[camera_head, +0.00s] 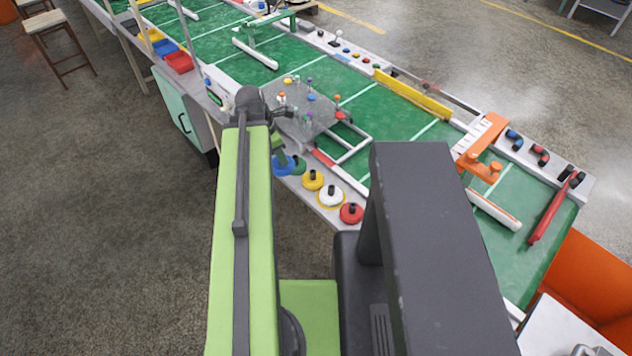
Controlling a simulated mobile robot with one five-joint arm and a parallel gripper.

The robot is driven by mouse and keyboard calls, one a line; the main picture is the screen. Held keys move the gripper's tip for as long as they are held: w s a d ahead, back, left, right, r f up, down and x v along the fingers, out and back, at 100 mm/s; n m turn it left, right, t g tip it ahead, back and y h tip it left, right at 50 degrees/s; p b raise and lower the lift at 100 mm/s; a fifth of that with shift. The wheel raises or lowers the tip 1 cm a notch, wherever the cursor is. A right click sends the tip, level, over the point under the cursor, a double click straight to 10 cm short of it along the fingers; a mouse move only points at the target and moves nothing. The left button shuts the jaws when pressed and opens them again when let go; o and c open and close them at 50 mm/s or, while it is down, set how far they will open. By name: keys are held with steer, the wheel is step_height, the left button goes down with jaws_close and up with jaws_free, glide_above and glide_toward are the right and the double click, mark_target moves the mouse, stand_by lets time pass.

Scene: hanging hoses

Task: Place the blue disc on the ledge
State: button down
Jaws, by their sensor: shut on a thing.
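The blue disc (283,167) is at the left end of a row of discs, just below my gripper (279,148). My gripper is partly hidden by my own arm and looks shut on the blue disc's top. The ledge (327,213) is the pale strip along the near edge of the green table. The blue disc overlaps the ledge's left part in the picture; I cannot tell whether it touches it. A green disc (299,166) shows right beside it, partly covered.
Yellow (312,180), white (331,196) and red (351,213) knobbed discs sit along the ledge to the right. A grey board (300,118) with coloured pegs lies behind. A white frame (350,150) is right of the board. Open floor (100,220) lies at left.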

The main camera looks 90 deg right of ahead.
steer(key=s+d+n+h, duration=0.1)
steer(key=s+d+n, duration=0.4)
steer(key=d, duration=0.1)
steer(key=shift+t, duration=0.3)
steer(key=w+d+f+b, duration=0.2)
steer(key=d, duration=0.1)
steer(key=w+d+f+b, duration=0.2)
steer(key=w+d, duration=0.1)
steer(key=w+d+f+b, duration=0.2)
steer(key=d, duration=0.1)
steer(key=shift+w+d+f+b, duration=0.2)
steer(key=shift+d+f+b, duration=0.05)
steer(key=shift+d+b, duration=0.1)
step_height(320, 180, down, 4)
steer(key=b, duration=0.4)
steer(key=shift+a+f, duration=0.15)
steer(key=shift+r, duration=0.25)
steer(key=shift+f, duration=0.25)
steer(key=c, duration=1.3)
jaws_free()
steer(key=shift+r, duration=0.1)
steer(key=shift+o, duration=0.2)
